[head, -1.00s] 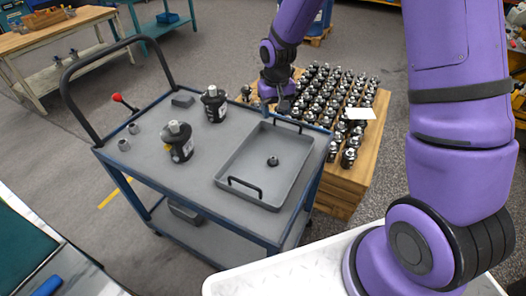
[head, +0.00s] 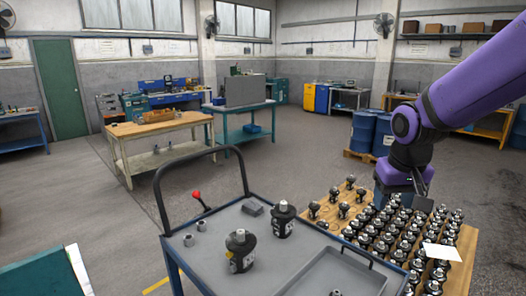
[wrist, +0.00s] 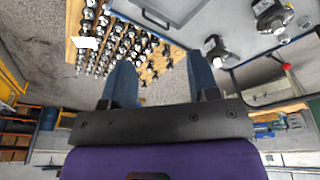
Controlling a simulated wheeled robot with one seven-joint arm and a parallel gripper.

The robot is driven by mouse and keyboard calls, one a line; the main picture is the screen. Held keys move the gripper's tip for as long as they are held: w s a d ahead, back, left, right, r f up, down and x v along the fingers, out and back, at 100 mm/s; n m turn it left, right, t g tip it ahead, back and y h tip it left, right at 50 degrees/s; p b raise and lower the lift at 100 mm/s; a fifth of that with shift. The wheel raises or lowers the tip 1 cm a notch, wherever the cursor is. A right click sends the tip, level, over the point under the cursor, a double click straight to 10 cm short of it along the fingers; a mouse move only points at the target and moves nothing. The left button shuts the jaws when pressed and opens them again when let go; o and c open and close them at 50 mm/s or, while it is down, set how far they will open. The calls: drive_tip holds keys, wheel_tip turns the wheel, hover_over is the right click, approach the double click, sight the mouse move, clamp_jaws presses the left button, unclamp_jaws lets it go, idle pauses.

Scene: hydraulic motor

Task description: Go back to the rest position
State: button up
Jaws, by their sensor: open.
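My gripper (head: 424,190) is at the end of my purple arm in the head view, above the back of a wooden pallet (head: 466,262) filled with rows of black and silver motors (head: 380,232). In the wrist view my gripper (wrist: 158,75) shows two blue fingers spread wide apart with nothing between them. The motors (wrist: 115,45) on the pallet show beyond the fingers, apart from them.
A grey cart (head: 210,262) stands in front with two black motors (head: 240,252) and (head: 284,220), a tray (head: 345,275) and a black handle. Wooden table (head: 160,127) and blue barrels (head: 364,133) stand behind. Open floor (head: 110,215) lies left of the cart.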

drive_tip(key=s+d+r+t, duration=0.1)
drive_tip(key=s+r, duration=0.3)
drive_tip(key=s, duration=0.5)
drive_tip(key=s+d+r+t, duration=0.1)
drive_tip(key=s+r, duration=0.4)
drive_tip(key=s, duration=0.4)
drive_tip(key=shift+s+d+r+t, duration=0.15)
drive_tip(key=shift+s+d+t, duration=0.15)
drive_tip(key=shift+s+t, duration=0.1)
drive_tip(key=shift+c, duration=1.2)
drive_tip(key=shift+a, duration=0.15)
